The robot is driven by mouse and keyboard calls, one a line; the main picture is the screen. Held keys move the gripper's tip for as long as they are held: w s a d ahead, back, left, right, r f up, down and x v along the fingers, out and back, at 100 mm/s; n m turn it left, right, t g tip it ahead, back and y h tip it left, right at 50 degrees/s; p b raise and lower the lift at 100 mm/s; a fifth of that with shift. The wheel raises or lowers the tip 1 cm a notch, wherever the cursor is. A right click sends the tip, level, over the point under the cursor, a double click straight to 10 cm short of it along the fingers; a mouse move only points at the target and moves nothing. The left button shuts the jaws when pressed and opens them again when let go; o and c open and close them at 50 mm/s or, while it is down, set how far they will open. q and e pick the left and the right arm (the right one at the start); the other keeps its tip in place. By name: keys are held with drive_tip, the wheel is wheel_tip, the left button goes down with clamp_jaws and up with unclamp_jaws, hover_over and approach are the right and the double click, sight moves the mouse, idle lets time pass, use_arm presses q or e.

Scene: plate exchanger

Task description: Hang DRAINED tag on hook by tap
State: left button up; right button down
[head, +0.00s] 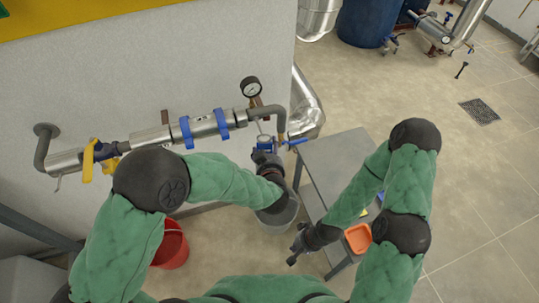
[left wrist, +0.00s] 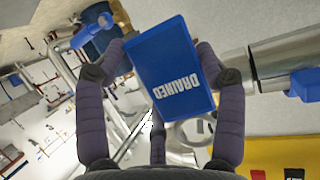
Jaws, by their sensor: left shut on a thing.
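The DRAINED tag (left wrist: 172,70) is a blue plate with white lettering, upside down in the left wrist view. My left gripper (left wrist: 163,45) is shut on it, with a finger at either side. In the head view my left gripper (head: 265,150) is beside the pipe's down-turned end, close to the tap with a blue handle (head: 296,142). The tag is hard to make out there, and I cannot pick out the hook. My right gripper (head: 296,250) is low, by the left side of the grey table; its finger opening is unclear.
A pipe with blue clamps (head: 205,126) and a gauge (head: 251,87) runs along the wall. A grey bucket (head: 279,216) stands below the tap, and a red bucket (head: 173,245) to the left. The grey table (head: 335,160) holds an orange tray (head: 357,238). Floor to the right is mostly clear.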

use_arm(q)
drive_tip(key=shift+w+a+f+b, duration=0.1)
drive_tip(key=shift+w+a+b, duration=0.1)
drive_tip(key=shift+w, duration=0.25)
drive_tip(key=shift+w+a+b, duration=0.1)
drive_tip(key=shift+w+b, duration=0.05)
drive_tip(key=shift+w, duration=0.3)
drive_tip(key=shift+w+a+f, duration=0.2)
drive_tip(key=shift+w+f, duration=0.3)
drive_tip(key=shift+w, duration=0.15)
drive_tip(key=o, duration=1.2)
drive_tip(key=shift+c, duration=0.2)
drive_tip(key=shift+s, duration=0.1)
drive_tip(key=v, duration=1.1)
drive_tip(key=shift+s+r, duration=0.15)
drive_tip(key=shift+s, duration=0.25)
